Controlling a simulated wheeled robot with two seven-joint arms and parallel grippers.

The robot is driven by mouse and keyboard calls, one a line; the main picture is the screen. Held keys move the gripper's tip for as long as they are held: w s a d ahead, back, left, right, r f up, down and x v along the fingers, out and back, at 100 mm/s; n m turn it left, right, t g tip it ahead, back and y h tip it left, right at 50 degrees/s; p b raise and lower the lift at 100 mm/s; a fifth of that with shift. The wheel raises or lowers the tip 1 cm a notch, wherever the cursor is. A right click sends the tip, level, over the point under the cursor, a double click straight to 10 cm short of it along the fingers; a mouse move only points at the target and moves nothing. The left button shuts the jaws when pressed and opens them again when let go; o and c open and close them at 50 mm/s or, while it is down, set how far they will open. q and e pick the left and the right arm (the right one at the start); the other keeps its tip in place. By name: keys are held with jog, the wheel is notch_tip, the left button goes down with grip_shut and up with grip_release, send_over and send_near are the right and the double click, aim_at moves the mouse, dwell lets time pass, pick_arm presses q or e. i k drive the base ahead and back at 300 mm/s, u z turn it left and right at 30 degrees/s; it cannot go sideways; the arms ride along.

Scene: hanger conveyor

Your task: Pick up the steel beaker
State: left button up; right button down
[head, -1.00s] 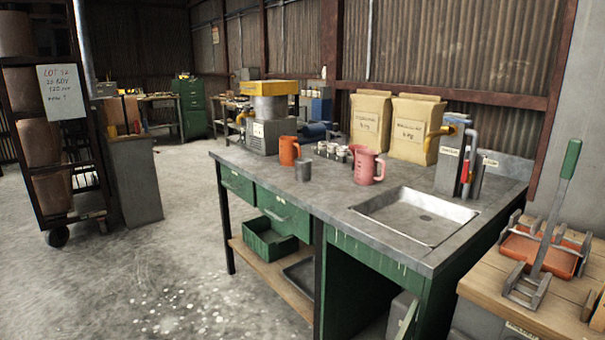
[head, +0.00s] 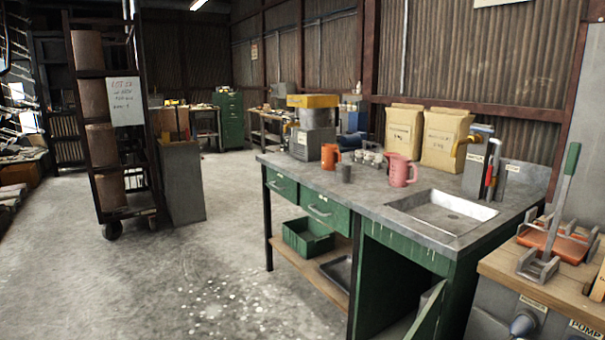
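The steel beaker (head: 344,173) is a small grey cup standing upright on the grey top of the workbench (head: 330,188). It is near the bench's left front edge. An orange jug (head: 330,156) stands just behind it to the left, and a pink jug (head: 400,171) stands to its right. Neither of my grippers is in view.
Several small jars (head: 370,157) stand behind the beaker. A sink (head: 440,211) is set into the bench's right part. A wooden-topped stand with a green-handled lever (head: 563,195) is at the right.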

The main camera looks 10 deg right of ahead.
aim_at(343, 169)
jog(key=u, duration=0.25)
jog(key=i, duration=1.7)
jog(key=z, duration=1.15)
jog(key=i, duration=1.15)
jog(key=z, duration=1.2)
